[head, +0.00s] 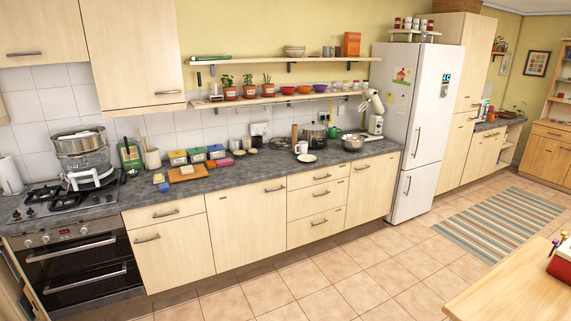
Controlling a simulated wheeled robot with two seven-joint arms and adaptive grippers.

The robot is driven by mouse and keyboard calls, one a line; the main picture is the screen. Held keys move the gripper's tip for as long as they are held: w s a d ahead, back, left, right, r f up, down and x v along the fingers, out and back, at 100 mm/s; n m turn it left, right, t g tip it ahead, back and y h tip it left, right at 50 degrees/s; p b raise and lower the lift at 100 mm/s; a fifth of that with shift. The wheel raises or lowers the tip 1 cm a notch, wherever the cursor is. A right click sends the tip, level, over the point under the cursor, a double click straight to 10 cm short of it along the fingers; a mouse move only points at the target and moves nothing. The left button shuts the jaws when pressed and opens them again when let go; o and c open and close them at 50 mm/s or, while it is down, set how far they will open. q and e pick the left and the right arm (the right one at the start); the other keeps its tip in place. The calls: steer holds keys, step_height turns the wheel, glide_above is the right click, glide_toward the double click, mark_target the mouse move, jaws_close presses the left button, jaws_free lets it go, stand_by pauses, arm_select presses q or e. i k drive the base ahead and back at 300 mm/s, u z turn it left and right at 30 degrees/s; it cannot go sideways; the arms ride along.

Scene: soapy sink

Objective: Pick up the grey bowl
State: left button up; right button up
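Neither of my grippers shows in the head view. A shiny grey metal bowl (352,143) stands on the dark counter (225,183), below and left of the white stand mixer (375,113). Small pale grey-beige bowls (294,50) sit stacked on the upper wall shelf. I cannot tell which of these is the task's grey bowl. No sink is in view.
A gas hob (55,200) with a large steamer pot (84,152) is at the left. A cutting board (187,173), a white mug (302,147) and a plate (306,158) are on the counter. A wooden table (520,295) fills the lower right corner.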

mark_target(351, 143)
steer(key=i, duration=2.9)
steer(key=z, duration=1.5)
steer(key=i, duration=3.3)
steer(key=u, duration=0.1)
